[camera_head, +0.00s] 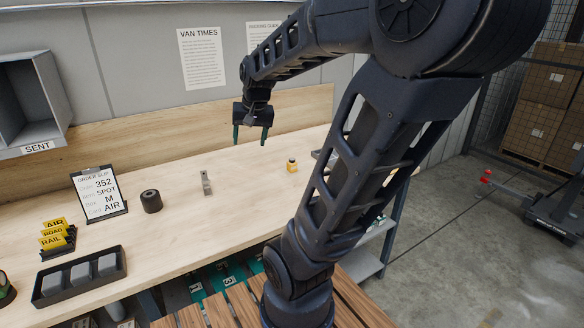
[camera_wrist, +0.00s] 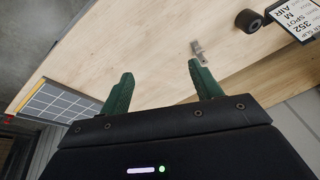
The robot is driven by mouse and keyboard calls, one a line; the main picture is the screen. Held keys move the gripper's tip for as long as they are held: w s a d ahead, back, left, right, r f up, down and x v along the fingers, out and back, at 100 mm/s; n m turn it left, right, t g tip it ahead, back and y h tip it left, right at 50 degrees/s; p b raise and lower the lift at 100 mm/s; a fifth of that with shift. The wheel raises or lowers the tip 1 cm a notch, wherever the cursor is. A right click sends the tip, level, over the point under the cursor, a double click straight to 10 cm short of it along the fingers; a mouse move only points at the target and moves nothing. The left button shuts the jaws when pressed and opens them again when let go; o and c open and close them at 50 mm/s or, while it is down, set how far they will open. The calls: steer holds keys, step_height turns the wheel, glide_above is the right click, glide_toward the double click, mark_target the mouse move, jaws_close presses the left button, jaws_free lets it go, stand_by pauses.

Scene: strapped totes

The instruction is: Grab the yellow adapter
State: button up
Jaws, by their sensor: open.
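A small yellow piece with a dark top, which looks like the yellow adapter (camera_head: 291,166), stands upright on the wooden bench near its right part in the head view. I cannot make it out in the wrist view. My gripper (camera_head: 250,137) hangs above the back of the bench, left of the yellow piece and apart from it. Its two green fingers are spread with nothing between them, as the wrist view also shows (camera_wrist: 160,72).
A grey metal piece (camera_head: 206,183), a black roll (camera_head: 151,201) and an order slip stand (camera_head: 98,193) are on the bench (camera_head: 245,207). Yellow cards (camera_head: 55,234) and a black tray (camera_head: 80,295) lie at left. Bench around the yellow piece is mostly clear.

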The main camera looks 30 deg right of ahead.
steer(key=w+d+f+m, duration=0.3)
steer(key=w+d+m, duration=0.15)
steer(key=w, duration=0.35)
steer(key=m+g+h, duration=0.4)
steer(key=m, duration=0.6)
glide_toward(292, 159)
step_height(292, 159, down, 2)
steer(key=x, duration=0.5)
steer(key=shift+s+f, duration=0.1)
steer(key=shift+s, duration=0.25)
steer(key=shift+w+x, duration=0.15)
steer(key=shift+x, duration=1.2)
steer(key=shift+w+x, duration=0.1)
steer(key=shift+x, duration=1.3)
steer(key=shift+d, duration=0.15)
steer(key=c, duration=1.1)
